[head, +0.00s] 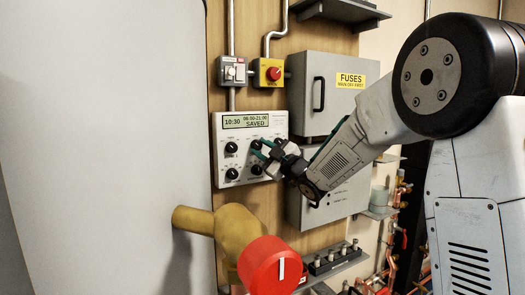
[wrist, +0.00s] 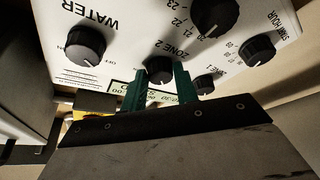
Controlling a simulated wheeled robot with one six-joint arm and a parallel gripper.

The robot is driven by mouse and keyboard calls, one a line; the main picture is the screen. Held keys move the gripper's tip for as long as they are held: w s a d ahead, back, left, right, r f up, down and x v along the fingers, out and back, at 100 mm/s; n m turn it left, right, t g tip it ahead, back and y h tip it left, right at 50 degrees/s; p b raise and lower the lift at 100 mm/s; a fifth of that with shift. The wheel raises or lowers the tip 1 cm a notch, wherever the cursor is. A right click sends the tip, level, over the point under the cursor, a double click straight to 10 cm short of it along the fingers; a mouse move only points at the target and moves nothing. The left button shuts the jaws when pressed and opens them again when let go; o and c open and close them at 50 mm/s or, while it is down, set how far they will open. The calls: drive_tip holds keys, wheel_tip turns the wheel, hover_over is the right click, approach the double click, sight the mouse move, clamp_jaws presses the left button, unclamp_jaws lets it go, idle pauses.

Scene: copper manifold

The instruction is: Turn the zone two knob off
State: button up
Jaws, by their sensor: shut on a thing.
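The white control panel (head: 226,160) hangs on the wooden board in the head view. Its display reads 10:30 and SAVED. The black zone two knob (wrist: 160,69) is in the middle of the wrist view, with "ZONE 2" printed beside it. In the head view it is at the panel's upper middle (head: 256,144). My gripper (wrist: 161,82) has its two green fingers on either side of this knob and is shut on it. In the head view my gripper (head: 265,150) reaches the panel from the right. I cannot clearly read the knob's setting.
The zone one knob (wrist: 203,84) and the water knob (wrist: 85,46) flank it; large dials (wrist: 213,17) are close by. A fuse box (head: 318,93), a red switch (head: 272,73) and a red-handled brass valve (head: 269,265) surround the panel. A large pale tank (head: 95,140) stands left.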

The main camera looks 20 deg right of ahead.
drive_tip(key=shift+n, duration=0.3)
drive_tip(key=o, duration=1)
drive_tip(key=shift+c, duration=0.2)
drive_tip(key=v, duration=0.7)
drive_tip(key=shift+s+d, duration=0.25)
drive_tip(key=shift+s, duration=0.05)
drive_tip(key=shift+f, duration=0.1)
